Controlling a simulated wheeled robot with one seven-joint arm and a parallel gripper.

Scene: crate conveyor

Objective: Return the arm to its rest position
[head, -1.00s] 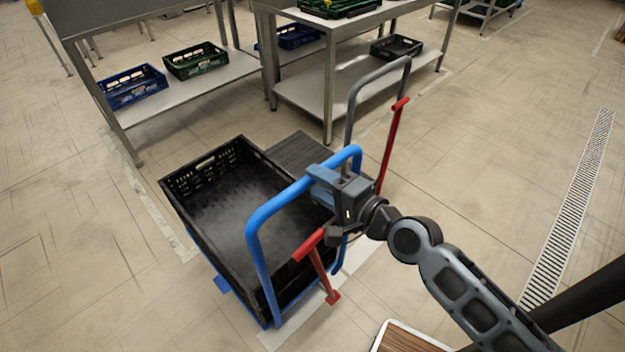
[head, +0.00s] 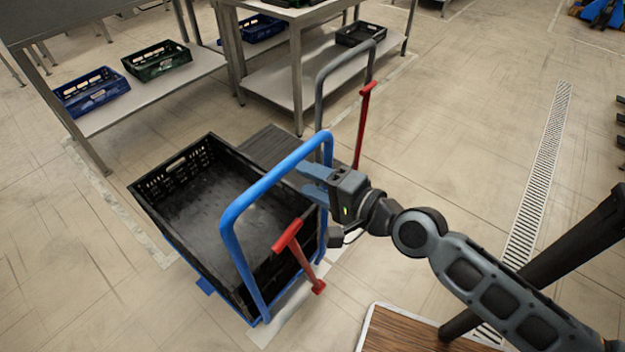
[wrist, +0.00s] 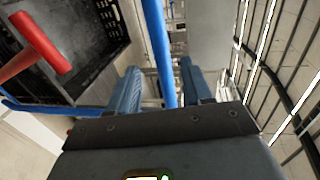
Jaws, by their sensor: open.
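My gripper (head: 314,181) is at the right side of the blue trolley handle (head: 238,205) in the head view. In the wrist view its two fingers (wrist: 158,88) are apart, and the blue handle bar (wrist: 160,50) shows between or beyond them. I cannot tell whether they touch it. Nothing is held. My arm reaches in from the lower right. A black crate (head: 150,215) sits on the blue trolley and looks empty.
A red lever (head: 300,258) stands beside the blue handle. Behind it are a grey handle (head: 319,95) and another red lever (head: 362,125). Metal tables with crates (head: 160,85) stand at the back. Floor to the right is open, with a drain grate (head: 535,190).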

